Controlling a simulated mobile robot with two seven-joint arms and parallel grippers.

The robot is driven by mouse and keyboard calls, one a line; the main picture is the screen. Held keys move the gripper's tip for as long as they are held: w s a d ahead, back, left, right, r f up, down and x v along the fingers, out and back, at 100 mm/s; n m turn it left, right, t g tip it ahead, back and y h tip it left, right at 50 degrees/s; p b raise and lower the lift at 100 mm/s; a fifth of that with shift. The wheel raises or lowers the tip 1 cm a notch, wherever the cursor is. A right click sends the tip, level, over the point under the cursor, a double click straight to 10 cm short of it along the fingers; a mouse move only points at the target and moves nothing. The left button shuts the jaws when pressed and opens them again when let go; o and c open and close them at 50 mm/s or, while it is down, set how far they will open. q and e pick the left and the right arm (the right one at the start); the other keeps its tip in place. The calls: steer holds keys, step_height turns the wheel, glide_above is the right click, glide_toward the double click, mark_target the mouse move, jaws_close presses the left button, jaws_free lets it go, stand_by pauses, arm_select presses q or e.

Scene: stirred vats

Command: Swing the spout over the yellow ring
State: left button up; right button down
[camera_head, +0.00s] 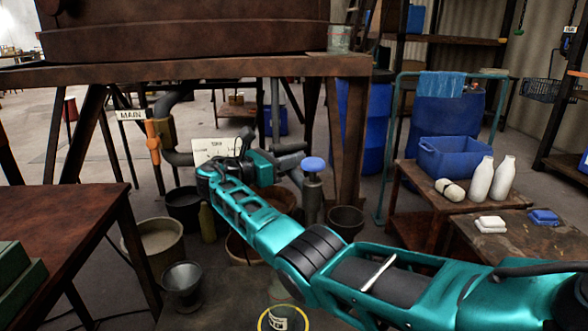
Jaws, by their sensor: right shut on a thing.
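The yellow ring (261,320) lies low at the bottom edge, cut off by the frame, with a small labelled vessel (282,317) inside it. The grey spout pipe (287,161) shows under the vat frame, just right of my right gripper. My right gripper (244,142) is at the pipe, far behind the ring, and is shut; its fingers and the arm hide the exact hold. The spout's mouth is not clearly visible and is not over the ring. My left gripper is not in view.
A blue-knobbed grey cylinder (313,185) stands close right of the gripper. Buckets (155,245) and a metal funnel cup (182,284) stand left. A side table (450,200) with bottles is right.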

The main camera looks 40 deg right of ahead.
steer(key=shift+w+a+f+m+g+b, duration=0.1)
steer(key=shift+a+f+m+g+b, duration=0.15)
steer(key=shift+g+b, duration=0.25)
steer(key=shift+a+r+m+g+b, duration=0.1)
steer(key=shift+a+m+g+b, duration=0.15)
steer(key=shift+b, duration=0.2)
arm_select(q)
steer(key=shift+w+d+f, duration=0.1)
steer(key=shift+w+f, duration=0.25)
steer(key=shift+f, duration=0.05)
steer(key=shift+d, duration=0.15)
arm_select(e)
steer(key=c, duration=1.2)
jaws_free()
steer(key=shift+d+r, duration=0.1)
arm_select(q)
steer(key=b, duration=0.1)
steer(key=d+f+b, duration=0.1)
steer(key=b, duration=0.1)
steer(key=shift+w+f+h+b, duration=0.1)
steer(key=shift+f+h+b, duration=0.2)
arm_select(e)
steer(key=a, duration=0.7)
steer(key=shift+w+a, duration=0.25)
steer(key=shift+w, duration=0.15)
